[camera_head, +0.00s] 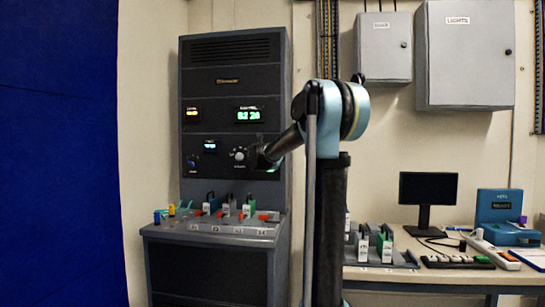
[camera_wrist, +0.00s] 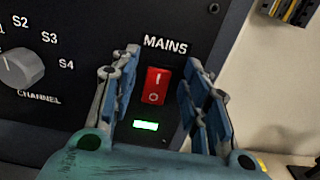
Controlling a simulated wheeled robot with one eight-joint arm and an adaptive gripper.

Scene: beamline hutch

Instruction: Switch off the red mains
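The red mains switch (camera_wrist: 157,86) is a rocker under the label MAINS, marked with a line at its top and a circle at its bottom. A green light (camera_wrist: 146,125) glows below it. My gripper (camera_wrist: 160,58) is open, with one blue-padded finger on each side of the switch and nothing between them. Whether the fingertips touch the panel I cannot tell. In the head view my gripper (camera_head: 262,157) is at the front of the grey rack (camera_head: 232,80), and the switch is hidden there.
A channel knob (camera_wrist: 20,68) is left of the switch. The rack's sloping console (camera_head: 215,234) holds several coloured items below my gripper. A desk (camera_head: 475,278) with a monitor (camera_head: 428,188) is on the right. Grey wall boxes (camera_head: 465,60) hang above it.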

